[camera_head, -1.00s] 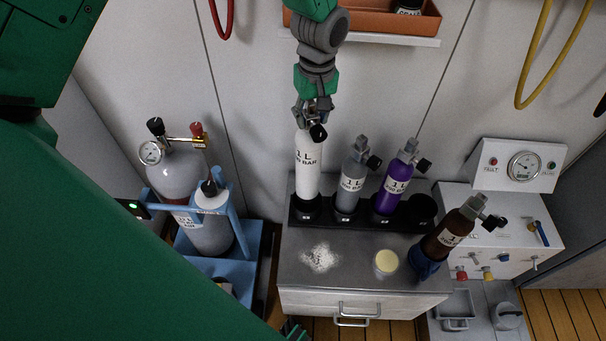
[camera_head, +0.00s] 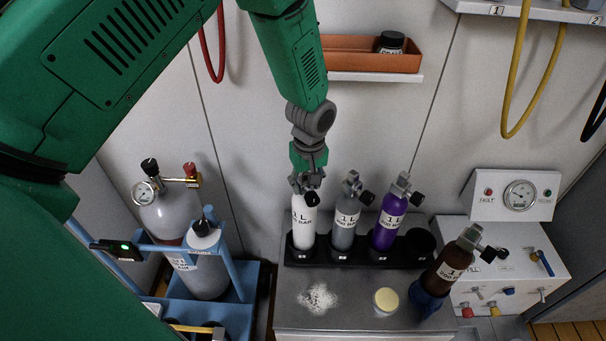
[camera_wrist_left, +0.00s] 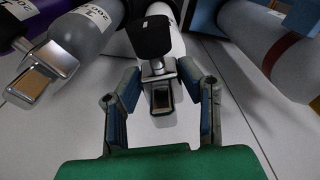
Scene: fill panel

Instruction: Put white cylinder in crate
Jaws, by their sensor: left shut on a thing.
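The white cylinder (camera_head: 303,222) stands upright at the left end of a black rack (camera_head: 347,258) on the grey bench. My left gripper (camera_head: 307,184) comes down from above and is shut on its valve. In the left wrist view the two fingers (camera_wrist_left: 160,105) flank the metal valve, with the black knob (camera_wrist_left: 150,36) just beyond. The white cylinder's foot sits in the rack. My right gripper is not in view.
Grey (camera_head: 343,228) and purple (camera_head: 387,230) cylinders stand to the right in the rack. A brown cylinder (camera_head: 448,268) leans in a blue holder. White powder (camera_head: 318,298) and a yellow-topped jar (camera_head: 386,300) are on the bench. An orange tray (camera_head: 350,62) is on the wall shelf.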

